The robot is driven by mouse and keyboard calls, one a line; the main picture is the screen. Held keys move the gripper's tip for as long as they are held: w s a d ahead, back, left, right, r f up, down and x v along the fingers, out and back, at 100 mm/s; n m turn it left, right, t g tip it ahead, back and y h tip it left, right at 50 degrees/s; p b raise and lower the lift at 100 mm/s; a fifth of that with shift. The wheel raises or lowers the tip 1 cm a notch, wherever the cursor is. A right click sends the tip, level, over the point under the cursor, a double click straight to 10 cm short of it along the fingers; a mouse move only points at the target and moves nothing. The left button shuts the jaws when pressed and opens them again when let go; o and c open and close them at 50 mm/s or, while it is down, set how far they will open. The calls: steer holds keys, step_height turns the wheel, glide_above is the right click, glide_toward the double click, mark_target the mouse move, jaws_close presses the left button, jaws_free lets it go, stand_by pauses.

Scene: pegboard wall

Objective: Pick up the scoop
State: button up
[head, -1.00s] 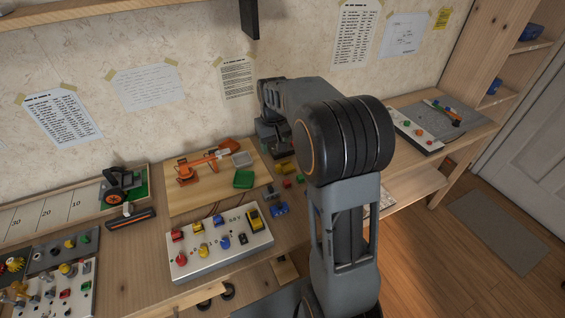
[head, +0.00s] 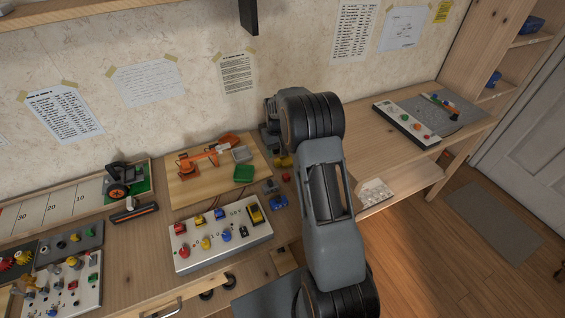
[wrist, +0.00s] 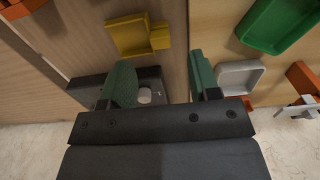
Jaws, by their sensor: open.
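A small yellow piece with a shallow hollow and a block on one side, which looks like the scoop (wrist: 130,36), lies on the bench in the wrist view, beyond my fingertips and nearer the left one. In the head view it is a small yellow spot (head: 283,162) right of the wooden board. My gripper (wrist: 160,75) is open and empty, its green-padded fingers apart. Between and below them is a dark block with a pale round spot (wrist: 145,95). In the head view my gripper (head: 271,138) hangs near the wall, partly hidden by my arm.
The wooden board (head: 200,194) holds an orange arm model (head: 205,153), a grey tray (head: 242,154) and a green tray (head: 243,174). Red (head: 287,177) and blue (head: 279,202) pieces lie close by. A white switch panel (head: 190,262) stands in front.

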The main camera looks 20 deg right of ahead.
mark_target(278, 160)
steer(key=shift+s+f+p, duration=0.15)
steer(key=shift+f+p, duration=0.15)
steer(key=shift+f, duration=2.35)
steer(key=shift+c, duration=0.5)
steer(key=c, duration=0.9)
